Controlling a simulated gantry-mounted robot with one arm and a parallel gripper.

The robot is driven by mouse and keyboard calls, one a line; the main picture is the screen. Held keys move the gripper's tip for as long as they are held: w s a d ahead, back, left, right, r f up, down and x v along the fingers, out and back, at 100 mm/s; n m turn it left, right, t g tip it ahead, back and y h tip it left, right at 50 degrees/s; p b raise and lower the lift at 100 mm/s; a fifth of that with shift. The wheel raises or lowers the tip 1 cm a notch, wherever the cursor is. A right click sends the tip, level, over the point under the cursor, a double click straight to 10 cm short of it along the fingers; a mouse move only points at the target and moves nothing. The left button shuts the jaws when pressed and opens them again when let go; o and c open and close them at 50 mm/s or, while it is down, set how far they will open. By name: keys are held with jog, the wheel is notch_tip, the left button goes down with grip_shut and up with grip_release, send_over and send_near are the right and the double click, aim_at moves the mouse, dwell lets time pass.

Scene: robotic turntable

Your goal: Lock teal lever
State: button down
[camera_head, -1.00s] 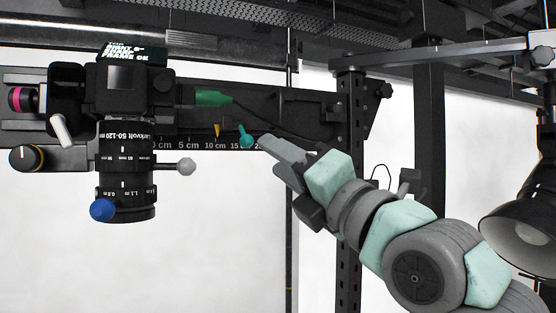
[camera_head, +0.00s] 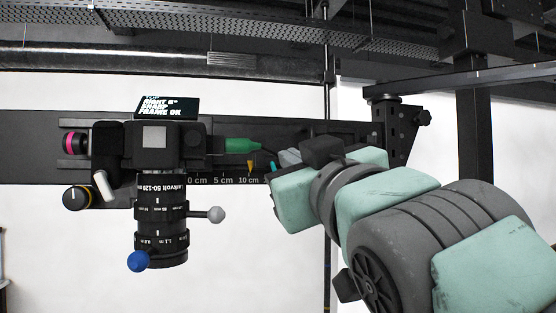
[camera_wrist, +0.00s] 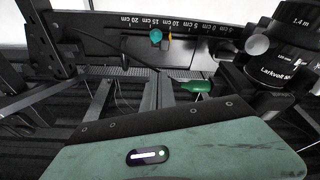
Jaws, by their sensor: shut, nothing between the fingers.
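The teal lever is mostly hidden behind my gripper in the head view, where only a small teal bit (camera_head: 272,166) shows at the rail's lower edge. In the wrist view its teal knob (camera_wrist: 155,37) shows against the rail scale, beside the yellow pointer (camera_wrist: 169,36). My gripper (camera_head: 288,157) is at the right part of the rail, close to the lever in the picture. Its grey fingers (camera_wrist: 166,80) are shut and empty in the wrist view, below the teal knob in the picture. I cannot tell whether they touch the lever.
The black rail (camera_head: 320,128) carries a camera (camera_head: 165,147) with a blue knob (camera_head: 138,261) and a grey-ball lever (camera_head: 216,214). A green plug (camera_head: 241,145) with a cable lies left of my gripper. A black bracket post (camera_head: 396,125) stands to the right.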

jog(key=w+a+r+m+p, duration=0.3)
jog(key=w+p, duration=0.2)
jog(key=w, duration=0.4)
jog(key=shift+s+d+f+p, duration=0.1)
jog(key=shift+d+f+p, duration=0.15)
jog(key=shift+f, duration=0.75)
jog(key=shift+s+d+f+p, duration=0.15)
jog(key=shift+d+f, duration=0.15)
jog(key=shift+f, duration=0.65)
